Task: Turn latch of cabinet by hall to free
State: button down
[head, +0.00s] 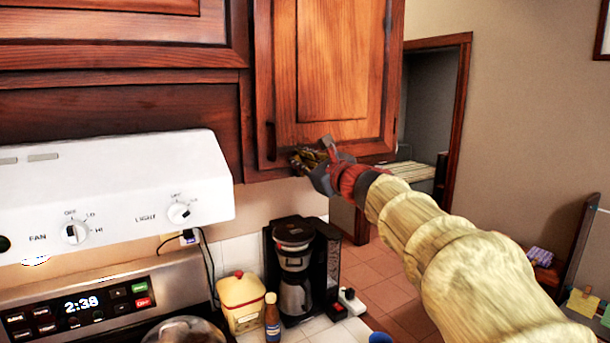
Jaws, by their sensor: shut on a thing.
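The cabinet (332,60) by the hall has a wooden door and hangs at the upper middle, beside the doorway. A dark vertical handle (271,141) is at the door's lower left. My gripper (311,161) reaches in from the right to the door's bottom edge. It is shut on a small dark, brass-coloured piece (303,157) there, which looks like the latch. The fingers hide most of this piece, and I cannot tell which way it is turned. The door looks closed.
A white range hood (120,190) is at the left. Below the cabinet, a coffee maker (300,270), a yellow canister (241,303) and a brown bottle (272,318) stand on the counter. The hall doorway (462,120) and tiled floor (385,285) are to the right.

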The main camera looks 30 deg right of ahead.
jog(key=n+b, duration=0.2)
jog(key=a+f+n+b, duration=0.1)
jog(key=n+b, duration=0.1)
jog(key=b, duration=0.1)
jog(key=a+f+n+b, duration=0.1)
jog(key=n+b, duration=0.1)
jog(key=b, duration=0.1)
jog(key=shift+f+n, duration=0.2)
jog(key=shift+n, duration=0.1)
jog(key=n+b, duration=0.1)
jog(key=b, duration=0.1)
jog(key=f+n+b, duration=0.1)
jog(key=n+b, duration=0.1)
jog(key=shift+a+f, duration=0.1)
jog(key=shift+a, duration=0.1)
jog(key=n+b, duration=0.1)
jog(key=f+n+b, duration=0.1)
jog(key=n+b, duration=0.1)
jog(key=shift+a, duration=0.1)
jog(key=shift+b, duration=0.3)
jog(key=c, duration=1.8)
grip_release()
jog(key=shift+r, duration=0.15)
